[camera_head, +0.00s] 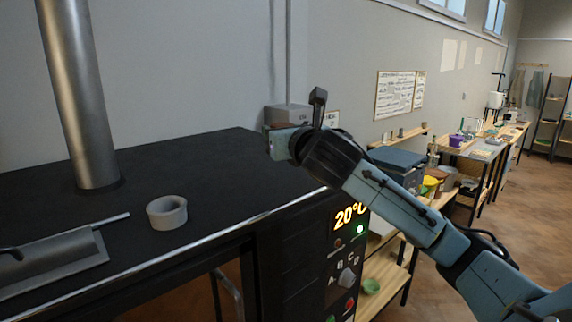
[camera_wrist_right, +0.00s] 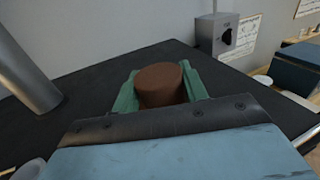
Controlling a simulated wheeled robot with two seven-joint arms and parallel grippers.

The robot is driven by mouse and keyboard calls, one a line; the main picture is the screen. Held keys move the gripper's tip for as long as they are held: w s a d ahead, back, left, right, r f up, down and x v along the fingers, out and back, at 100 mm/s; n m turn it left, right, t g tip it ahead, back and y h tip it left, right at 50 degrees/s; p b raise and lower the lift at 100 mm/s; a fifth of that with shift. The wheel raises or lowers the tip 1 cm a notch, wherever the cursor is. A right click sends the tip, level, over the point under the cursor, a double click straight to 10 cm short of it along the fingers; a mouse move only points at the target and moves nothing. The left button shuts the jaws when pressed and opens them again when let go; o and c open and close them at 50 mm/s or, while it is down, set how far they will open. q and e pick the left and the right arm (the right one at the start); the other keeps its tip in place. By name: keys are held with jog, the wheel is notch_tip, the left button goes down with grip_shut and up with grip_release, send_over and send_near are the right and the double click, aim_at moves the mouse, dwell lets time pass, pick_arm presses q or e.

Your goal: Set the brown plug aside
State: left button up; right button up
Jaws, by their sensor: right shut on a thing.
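The brown plug (camera_wrist_right: 163,87) is a short round piece in the right wrist view. It sits between the green fingers of my right gripper (camera_wrist_right: 160,76), which is shut on it. The plug is over the far part of the dark kiln top (camera_head: 215,165); I cannot tell whether it touches the surface. In the head view my right arm reaches in from the right to the kiln's far right edge, and the fingers and plug are not clearly visible there. My left gripper is not in view.
A pale ring (camera_head: 167,214) stands on the kiln top near a grey metal tray (camera_head: 55,262). A metal flue pipe (camera_head: 80,95) rises at the left. A grey box (camera_wrist_right: 226,36) is by the wall. The middle of the kiln top is clear.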

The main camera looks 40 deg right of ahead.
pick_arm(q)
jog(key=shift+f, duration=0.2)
pick_arm(e)
jog(key=shift+f, duration=3)
jog(key=shift+f, duration=0.15)
jog(key=o, duration=1)
